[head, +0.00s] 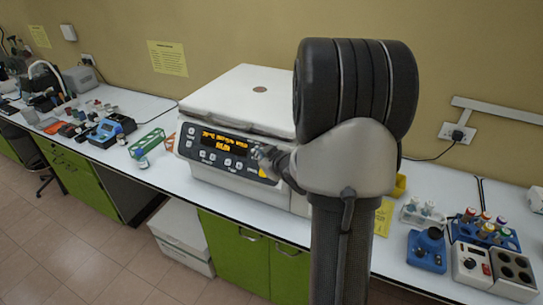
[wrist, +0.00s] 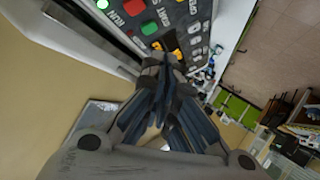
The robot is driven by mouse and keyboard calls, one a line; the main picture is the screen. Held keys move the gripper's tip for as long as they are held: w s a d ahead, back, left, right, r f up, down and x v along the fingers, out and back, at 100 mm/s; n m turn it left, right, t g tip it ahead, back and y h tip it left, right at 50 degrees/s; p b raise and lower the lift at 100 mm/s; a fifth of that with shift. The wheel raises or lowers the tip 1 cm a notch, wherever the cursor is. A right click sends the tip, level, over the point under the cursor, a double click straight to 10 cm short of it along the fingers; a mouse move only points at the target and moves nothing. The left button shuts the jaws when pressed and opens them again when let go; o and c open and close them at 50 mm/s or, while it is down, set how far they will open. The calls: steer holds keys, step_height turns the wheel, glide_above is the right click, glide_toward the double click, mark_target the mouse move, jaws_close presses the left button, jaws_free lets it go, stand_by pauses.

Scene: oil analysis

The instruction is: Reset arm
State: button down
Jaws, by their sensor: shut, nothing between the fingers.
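My gripper (head: 270,158) is at the right end of the control panel of a white bench instrument (head: 240,97) with a closed lid. In the wrist view my gripper (wrist: 166,68) is shut and empty. Its fingertips are at or just in front of the panel (wrist: 192,8), close to an orange-yellow button (wrist: 173,46); whether they touch it I cannot tell. The panel's display (head: 225,143) is lit with orange text. My arm hides the right side of the instrument and part of the bench behind it.
The white bench (head: 165,110) runs along the wall. A green rack (head: 147,142) stands left of the instrument. On the right are a blue device (head: 427,250), a tube rack (head: 485,232) and a block with dark wells (head: 512,270). A white box (head: 180,225) is on the floor.

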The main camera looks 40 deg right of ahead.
stand_by(0.8)
steer(key=s+a+r+m+g+b, duration=0.1)
steer(key=s+a+r+g+b, duration=0.2)
steer(key=a, duration=0.5)
steer(key=s+a+m+g+b, duration=0.1)
steer(key=s+a+b, duration=0.2)
steer(key=s+a, duration=0.3)
steer(key=s+a+f+g+y+b, duration=0.1)
steer(key=s+a+f+g+b, duration=0.1)
steer(key=s+a, duration=0.6)
steer(key=s+a+f+g+y+b, duration=0.1)
steer(key=s+a+f+y+b, duration=0.1)
steer(key=s+a, duration=0.6)
steer(key=shift+s+a+f+g, duration=0.15)
steer(key=shift+s+g, duration=0.25)
steer(key=shift+s, duration=0.5)
